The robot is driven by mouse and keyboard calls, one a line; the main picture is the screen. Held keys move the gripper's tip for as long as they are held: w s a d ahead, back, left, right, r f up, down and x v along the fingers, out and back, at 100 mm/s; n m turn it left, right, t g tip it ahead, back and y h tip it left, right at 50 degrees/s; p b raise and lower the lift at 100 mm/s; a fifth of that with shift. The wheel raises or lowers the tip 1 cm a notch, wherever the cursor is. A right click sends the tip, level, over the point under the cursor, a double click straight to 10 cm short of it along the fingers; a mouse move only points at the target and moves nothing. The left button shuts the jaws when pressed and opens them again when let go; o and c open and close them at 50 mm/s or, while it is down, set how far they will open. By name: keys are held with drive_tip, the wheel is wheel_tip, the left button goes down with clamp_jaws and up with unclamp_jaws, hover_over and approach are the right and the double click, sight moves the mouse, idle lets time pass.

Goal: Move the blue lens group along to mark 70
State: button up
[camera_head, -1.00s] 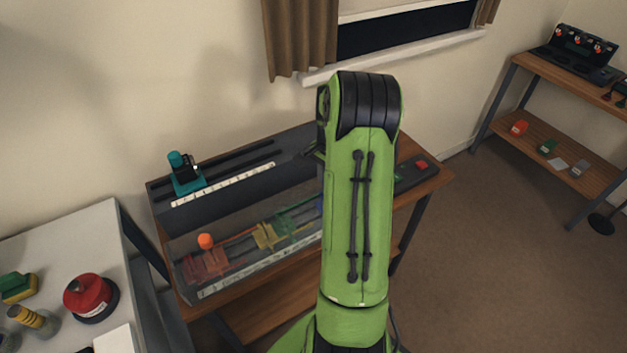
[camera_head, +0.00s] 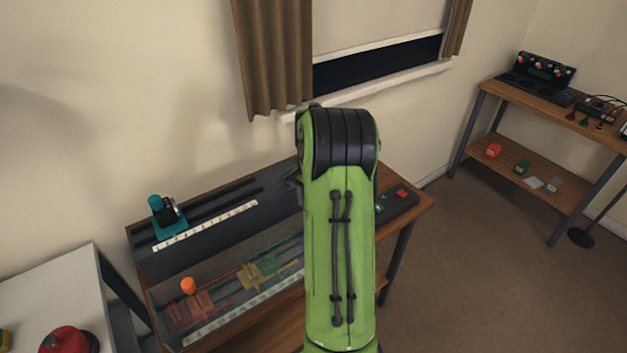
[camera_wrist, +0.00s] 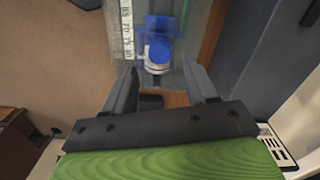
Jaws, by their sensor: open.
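The blue lens group (camera_wrist: 158,27) shows at the top of the wrist view, with a pale round part below it. A white scale strip (camera_wrist: 127,28) with dark marks runs along its left; I cannot read the numbers. My gripper (camera_wrist: 164,76) is open and empty, its two fingers apart and below the blue group in the picture. In the head view my arm hides the blue group and my gripper. The clear-covered bench (camera_head: 222,288) there holds a yellow group (camera_head: 262,269) and a red group (camera_head: 190,308) with an orange knob (camera_head: 188,286).
A teal carriage (camera_head: 168,222) stands on the rear rail behind an upper scale (camera_head: 205,226). A control box (camera_head: 397,203) with a red button sits at the table's right end. A white table (camera_head: 50,295) is at left, a shelf unit (camera_head: 545,93) at far right.

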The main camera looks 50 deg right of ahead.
wheel_tip(320, 180, up, 12)
drive_tip(key=p, duration=0.2)
idle(0.4)
